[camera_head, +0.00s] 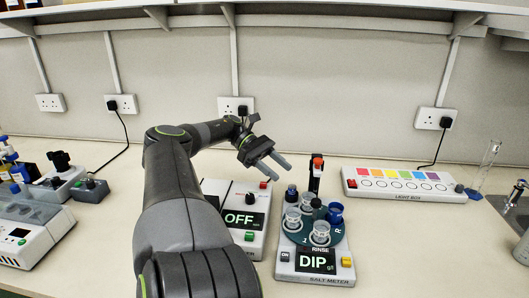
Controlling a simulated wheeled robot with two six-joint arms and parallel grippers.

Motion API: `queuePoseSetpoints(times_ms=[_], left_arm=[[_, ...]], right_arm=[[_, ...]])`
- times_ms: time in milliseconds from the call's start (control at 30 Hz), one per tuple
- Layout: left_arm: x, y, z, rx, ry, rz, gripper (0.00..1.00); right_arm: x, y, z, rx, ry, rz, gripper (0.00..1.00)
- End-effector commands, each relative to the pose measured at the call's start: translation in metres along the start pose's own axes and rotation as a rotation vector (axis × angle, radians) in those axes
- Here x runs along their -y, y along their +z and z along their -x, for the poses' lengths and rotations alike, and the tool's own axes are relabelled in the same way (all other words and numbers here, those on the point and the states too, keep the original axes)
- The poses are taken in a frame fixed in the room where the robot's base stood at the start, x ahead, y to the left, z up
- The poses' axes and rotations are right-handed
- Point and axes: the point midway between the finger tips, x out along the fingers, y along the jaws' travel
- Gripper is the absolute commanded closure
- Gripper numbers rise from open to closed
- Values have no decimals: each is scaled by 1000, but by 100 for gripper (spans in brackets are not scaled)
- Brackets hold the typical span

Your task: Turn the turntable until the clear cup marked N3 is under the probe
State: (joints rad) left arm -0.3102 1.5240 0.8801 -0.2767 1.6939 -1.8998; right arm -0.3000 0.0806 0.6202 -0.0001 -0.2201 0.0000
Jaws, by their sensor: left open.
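The teal turntable (300,239) sits on the salt meter (315,280), whose display reads "RINSE" and "DIP". Clear cups stand on it at the back (307,201), left (293,219) and front (320,233). A blue cup (335,212) stands at its right. I cannot read which clear cup is marked N3. A post with a red top (317,164) rises behind the turntable; the probe's tip cannot be made out. My left gripper (280,170) is open and empty, above and left of the turntable, apart from the cups. My right gripper is not in view.
Left of the salt meter is a white device (249,245) showing "OFF", with a black knob. A light box (404,184) with coloured patches lies at the right. A glass cylinder (486,167) stands beyond it. Other instruments stand at far left. Bench between light box and front edge is clear.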

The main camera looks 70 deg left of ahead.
Motion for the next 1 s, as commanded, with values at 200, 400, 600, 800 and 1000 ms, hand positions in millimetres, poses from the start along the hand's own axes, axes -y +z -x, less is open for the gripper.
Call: queuePoseSetpoints(times_ms=[200,400,600,800,1000], left_arm=[[-2,-2,28,1,4,-5,52],[-1,-1,43,0,2,-2,52],[0,0,48,1,0,0,52],[0,0,48,1,0,1,52],[0,10,52,0,0,1,52]], right_arm=[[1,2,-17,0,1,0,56],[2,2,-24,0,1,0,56],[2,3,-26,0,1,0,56],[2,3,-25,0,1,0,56],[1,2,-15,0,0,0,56]])
